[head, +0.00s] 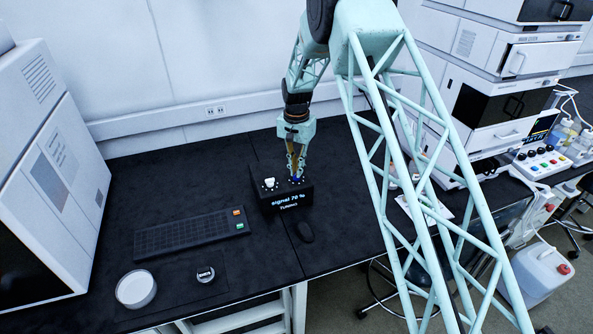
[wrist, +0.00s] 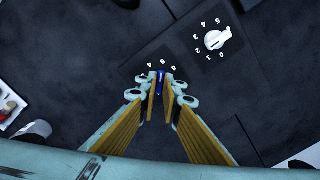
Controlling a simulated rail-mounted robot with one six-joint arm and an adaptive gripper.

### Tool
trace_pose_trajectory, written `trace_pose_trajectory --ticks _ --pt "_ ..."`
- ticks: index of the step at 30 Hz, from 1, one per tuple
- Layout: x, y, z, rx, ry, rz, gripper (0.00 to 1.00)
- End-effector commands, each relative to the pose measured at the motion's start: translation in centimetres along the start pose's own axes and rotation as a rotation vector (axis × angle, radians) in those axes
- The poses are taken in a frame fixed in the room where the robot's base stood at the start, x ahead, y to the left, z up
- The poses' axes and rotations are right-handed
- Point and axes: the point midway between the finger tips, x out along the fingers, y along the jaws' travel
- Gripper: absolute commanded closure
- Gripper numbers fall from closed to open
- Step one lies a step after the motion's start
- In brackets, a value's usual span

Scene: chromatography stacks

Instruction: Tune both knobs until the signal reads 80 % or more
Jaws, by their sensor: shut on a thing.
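The black tuning box (head: 286,199) stands on the dark bench in the head view. Its display reads "signal 70 %", with "TUNING" below; the first digits are small. The white knob (head: 269,183) is on the left of its top; it also shows in the wrist view (wrist: 216,40) with a numbered dial around it, and nothing touches it. The blue knob (wrist: 160,83) is between the fingertips of my gripper (wrist: 161,100). My gripper (head: 297,176) points down over the right side of the box, shut on the blue knob. The fingers hide part of its dial.
A black keyboard (head: 190,233) lies left of the box and a mouse (head: 305,231) in front of it. A white round dish (head: 136,289) and a small round item (head: 205,275) lie near the front left. White instrument stacks (head: 500,95) stand at right.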

Motion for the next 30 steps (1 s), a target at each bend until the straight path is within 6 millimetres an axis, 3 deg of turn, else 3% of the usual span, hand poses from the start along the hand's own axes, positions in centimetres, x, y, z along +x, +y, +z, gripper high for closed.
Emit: trace_pose_trajectory --ticks 1,2,6,20,30 --pt "0.0 0.0 0.0 0.0 0.0 0.0 1.0" --pt "0.0 0.0 0.0 0.0 0.0 0.0 0.91" --pt "0.0 0.0 0.0 0.001 0.0 0.0 0.8" --pt "-0.4 0.0 0.0 0.001 0.001 -0.001 0.8" --pt "-3.6 -0.1 -0.1 0.001 0.002 -0.002 0.8"
